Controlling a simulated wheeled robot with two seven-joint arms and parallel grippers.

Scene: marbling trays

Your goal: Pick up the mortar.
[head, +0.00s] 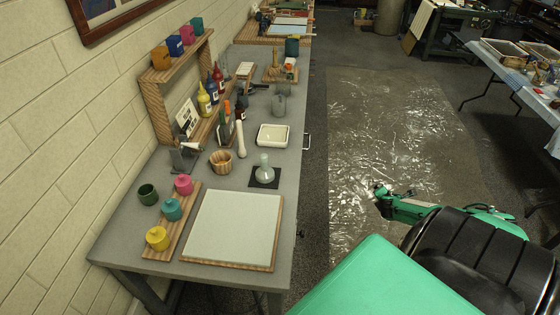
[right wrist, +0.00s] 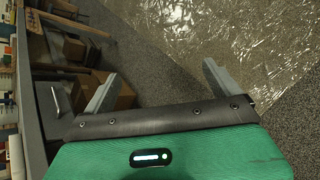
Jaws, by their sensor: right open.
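The mortar seems to be the small wooden bowl (head: 220,161) standing upright on the grey workbench (head: 140,232) in the head view. A pale pestle-like rod (head: 240,139) stands just behind it to the right. My right gripper (head: 379,191) is over the floor to the right of the bench, well apart from the bowl. In the right wrist view its two fingers (right wrist: 160,88) are spread with nothing between them. The bowl is not seen in the wrist view. My left gripper is not in view.
Near the bowl are a glass flask (head: 264,171) on a dark mat, a white tray (head: 272,136), a pale board (head: 232,228), colored jars (head: 172,209) and a dark green cup (head: 148,194). A wooden shelf (head: 160,95) stands along the wall.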

